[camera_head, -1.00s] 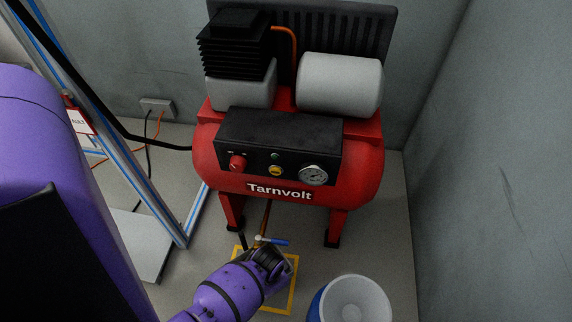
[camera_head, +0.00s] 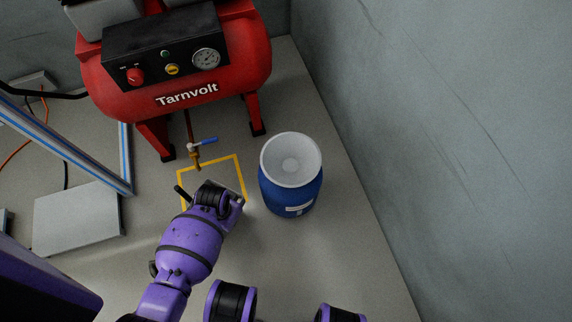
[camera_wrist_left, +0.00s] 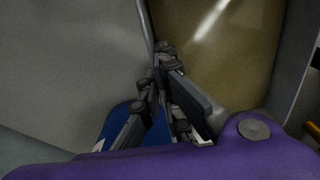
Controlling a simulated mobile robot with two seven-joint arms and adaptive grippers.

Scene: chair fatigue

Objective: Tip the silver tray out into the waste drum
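The waste drum (camera_head: 290,192) is blue with a pale grey open top and stands upright on the floor, right of my left wrist. In the left wrist view, my left gripper (camera_wrist_left: 163,55) has its fingers close together on a thin pale edge. This looks like the rim of the silver tray (camera_wrist_left: 290,70), whose inside looks brown with a bright streak. In the head view the tray cannot be made out, and my left wrist hides the fingers. Blue of the drum (camera_wrist_left: 120,117) shows below the fingers in the left wrist view. My right gripper is out of view.
The red compressor (camera_head: 180,85) stands behind, with a blue-handled drain valve (camera_head: 197,147) under it. A yellow floor outline (camera_head: 212,163) lies beneath my left wrist. A grey plate (camera_head: 75,220) lies at left. A wall (camera_head: 440,130) closes the right side.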

